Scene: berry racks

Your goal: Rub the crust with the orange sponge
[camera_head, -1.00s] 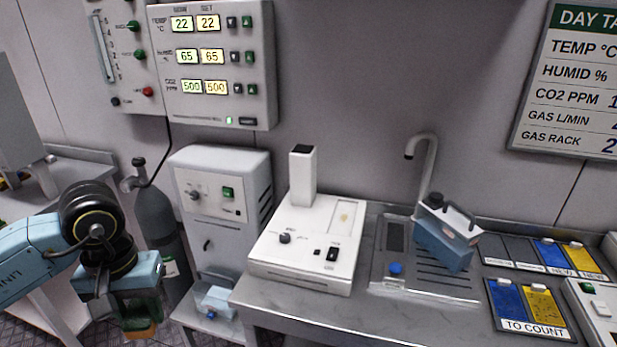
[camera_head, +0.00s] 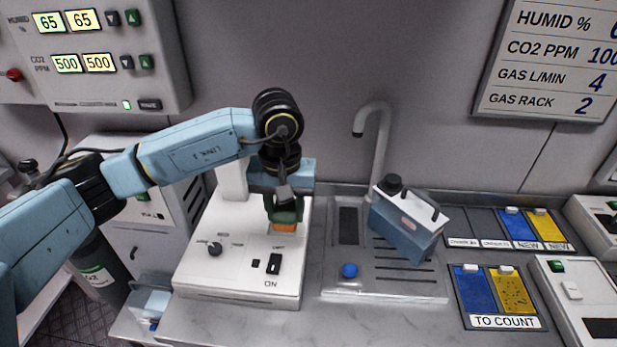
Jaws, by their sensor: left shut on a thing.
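My left gripper (camera_head: 285,208) is shut on the orange sponge (camera_head: 285,227), which hangs below its dark green fingers. The sponge is over the upper right part of the white instrument (camera_head: 235,280), where the plate with the crust is. I cannot tell whether the sponge touches the plate. The crust, a small tan patch, is hidden behind the sponge and gripper. My right gripper is not in view.
The instrument's post (camera_head: 231,180) stands close to the left of my gripper. To the right are a drain tray with a tap (camera_head: 380,130) and a tilted blue container (camera_head: 405,235). Labelled card trays (camera_head: 500,322) lie further right.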

